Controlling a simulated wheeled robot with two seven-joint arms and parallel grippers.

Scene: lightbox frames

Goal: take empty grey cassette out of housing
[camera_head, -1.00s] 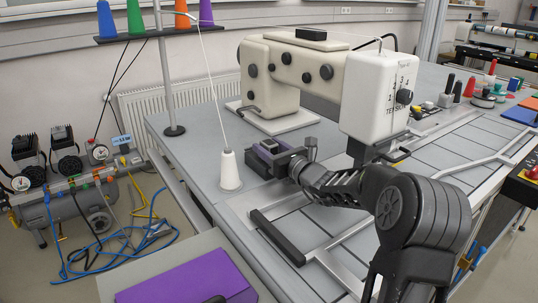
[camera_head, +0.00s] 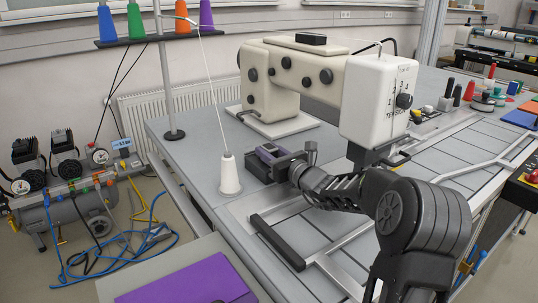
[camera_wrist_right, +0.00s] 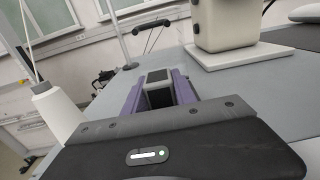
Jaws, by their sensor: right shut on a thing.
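My right gripper (camera_head: 266,153) is at the table's left part, to the right of the white thread cone. My left gripper is out of view.
The white thread cone (camera_head: 229,175) stands close left of the gripper, with thread running up to the spool stand (camera_head: 166,80). The cream sewing machine (camera_head: 290,75) stands behind. A black bar (camera_head: 277,243) lies in front. The grey tabletop (camera_head: 195,150) behind the cone is clear.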

